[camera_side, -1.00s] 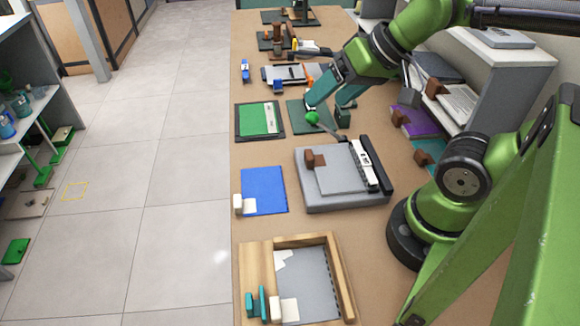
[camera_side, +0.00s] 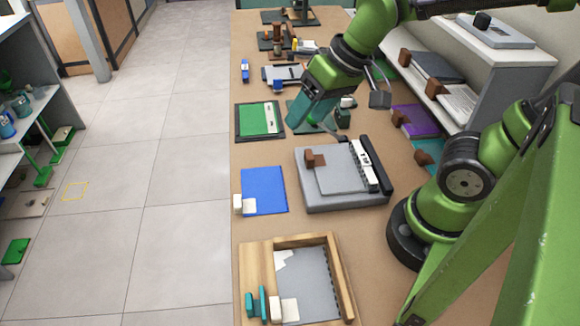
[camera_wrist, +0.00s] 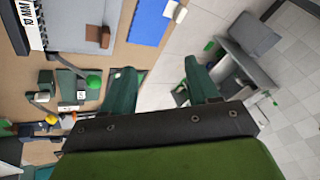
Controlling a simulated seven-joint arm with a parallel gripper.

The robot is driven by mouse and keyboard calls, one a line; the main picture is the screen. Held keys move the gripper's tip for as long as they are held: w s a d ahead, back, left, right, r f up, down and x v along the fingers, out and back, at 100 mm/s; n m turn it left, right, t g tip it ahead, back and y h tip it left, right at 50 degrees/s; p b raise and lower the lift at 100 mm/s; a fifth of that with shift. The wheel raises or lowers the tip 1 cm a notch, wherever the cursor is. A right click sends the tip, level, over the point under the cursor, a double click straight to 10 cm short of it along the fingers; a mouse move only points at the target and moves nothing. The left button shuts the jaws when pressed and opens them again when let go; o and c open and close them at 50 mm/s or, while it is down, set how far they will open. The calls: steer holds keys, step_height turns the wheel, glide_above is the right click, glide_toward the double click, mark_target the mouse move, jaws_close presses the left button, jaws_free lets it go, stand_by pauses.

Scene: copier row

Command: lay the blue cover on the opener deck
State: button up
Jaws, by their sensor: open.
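The blue cover (camera_side: 264,190) lies flat on the bench, with a white block (camera_side: 243,204) at its lower left corner. It also shows at the top of the wrist view (camera_wrist: 150,22). A grey machine (camera_side: 312,197), which looks like the opener, stands to its right. On its deck lies a grey sheet (camera_side: 342,178) with a brown block, beside a white strip and a black bar. My gripper (camera_side: 298,122) is above the bench, farther back than the blue cover. In the wrist view its fingers (camera_wrist: 160,88) are apart with nothing between them.
A green board (camera_side: 255,120) lies left of my gripper. A green knob (camera_side: 312,118) is close by it. A wooden tray (camera_side: 340,270) with a grey sheet stands at the front. Purple folder (camera_side: 420,120) and shelf are at right.

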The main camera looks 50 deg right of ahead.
mark_target(237, 200)
steer(key=shift+w+a+f+n+g+h, duration=1.2)
steer(key=shift+w+a+f+n+g, duration=1.2)
steer(key=shift+w+a+f+n, duration=3.15)
steer(key=shift+s+d+f, duration=0.15)
steer(key=shift+f, duration=2.1)
steer(key=shift+s+d+f, duration=0.1)
steer(key=shift+f, duration=2.15)
steer(key=shift+c, duration=0.2)
steer(key=c, duration=0.7)
steer(key=shift+r, duration=3.5)
